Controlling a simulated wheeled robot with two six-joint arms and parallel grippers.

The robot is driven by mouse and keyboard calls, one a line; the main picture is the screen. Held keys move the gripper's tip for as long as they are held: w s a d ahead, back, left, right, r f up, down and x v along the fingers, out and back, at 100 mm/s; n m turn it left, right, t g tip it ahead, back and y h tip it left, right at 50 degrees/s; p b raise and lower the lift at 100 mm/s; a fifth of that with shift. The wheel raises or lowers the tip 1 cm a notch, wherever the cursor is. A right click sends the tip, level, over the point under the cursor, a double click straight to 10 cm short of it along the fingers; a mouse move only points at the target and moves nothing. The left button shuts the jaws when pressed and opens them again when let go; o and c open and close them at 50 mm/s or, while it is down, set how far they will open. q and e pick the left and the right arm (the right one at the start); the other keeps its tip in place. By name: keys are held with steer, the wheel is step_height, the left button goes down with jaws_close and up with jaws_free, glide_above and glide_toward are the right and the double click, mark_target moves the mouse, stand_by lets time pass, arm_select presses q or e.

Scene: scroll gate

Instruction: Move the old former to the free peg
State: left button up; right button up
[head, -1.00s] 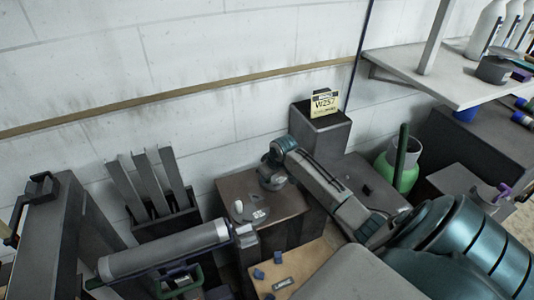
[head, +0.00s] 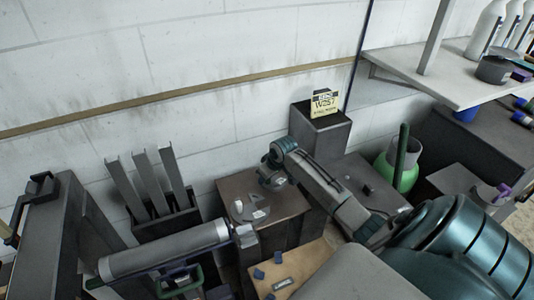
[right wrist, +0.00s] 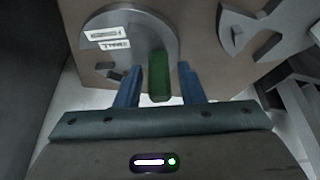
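In the right wrist view a round grey metal former (right wrist: 125,45) with white labels lies on a brown top. A green tab (right wrist: 158,75) stands at its near edge. My right gripper (right wrist: 158,82) is open, with one blue finger on each side of the tab and a gap on both sides. In the head view my right gripper (head: 271,180) is above the back of a brown-topped cabinet (head: 285,198), by a grey disc with white pieces (head: 250,209). I cannot tell which former is the old one. No free peg is clearly visible. My left gripper is out of view.
A notched grey part (right wrist: 262,32) lies to the right of the former. A long grey cylinder (head: 165,250) crosses in front at left, near a dark holder with upright slats (head: 158,180). A dark block (head: 325,135) with a yellow sign stands behind my arm.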

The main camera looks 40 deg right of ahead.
steer(key=shift+o, duration=0.4)
steer(key=shift+f, duration=0.1)
steer(key=shift+s, duration=0.1)
steer(key=b+v, duration=0.1)
steer(key=v, duration=1)
steer(key=shift+b, duration=0.35)
